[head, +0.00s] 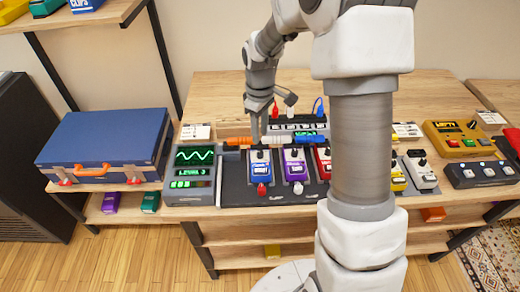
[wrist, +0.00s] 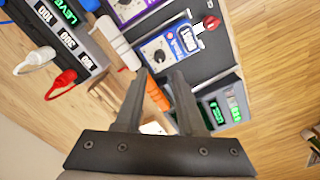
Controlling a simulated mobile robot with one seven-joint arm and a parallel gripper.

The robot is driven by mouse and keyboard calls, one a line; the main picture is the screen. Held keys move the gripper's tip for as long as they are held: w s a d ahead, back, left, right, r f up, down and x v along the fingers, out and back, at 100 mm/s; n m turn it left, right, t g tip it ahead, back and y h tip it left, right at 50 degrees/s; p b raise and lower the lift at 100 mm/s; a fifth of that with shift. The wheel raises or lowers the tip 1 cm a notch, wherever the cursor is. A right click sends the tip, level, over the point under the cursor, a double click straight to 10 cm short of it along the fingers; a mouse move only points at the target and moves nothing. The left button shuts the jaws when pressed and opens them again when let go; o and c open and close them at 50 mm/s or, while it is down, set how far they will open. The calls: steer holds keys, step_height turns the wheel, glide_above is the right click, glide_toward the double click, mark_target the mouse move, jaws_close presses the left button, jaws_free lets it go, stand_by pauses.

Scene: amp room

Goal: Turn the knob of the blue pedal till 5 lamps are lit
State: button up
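The blue pedal (head: 261,170) stands on the dark board, left of the purple pedal, with a red button at its front. The wrist view also shows the blue pedal (wrist: 175,36), with a white dial face and a knob (wrist: 159,56). My gripper (head: 256,138) hangs above and behind the blue pedal. In the wrist view its fingers (wrist: 158,72) are apart with nothing between them; their tips point toward the knob. The meter box (head: 193,168) left of the pedal shows a green wave, a "LEVEL 3" line and a partly lit green lamp row.
A purple pedal (head: 295,166) and a red pedal (head: 323,163) stand close to the right. A power box with red, white and blue plugs (wrist: 62,28) is behind that. A blue case (head: 105,140) is far left.

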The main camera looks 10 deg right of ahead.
mark_target(260, 152)
step_height(260, 152, down, 8)
steer(key=shift+r, duration=0.15)
jaws_close()
stand_by(0.3)
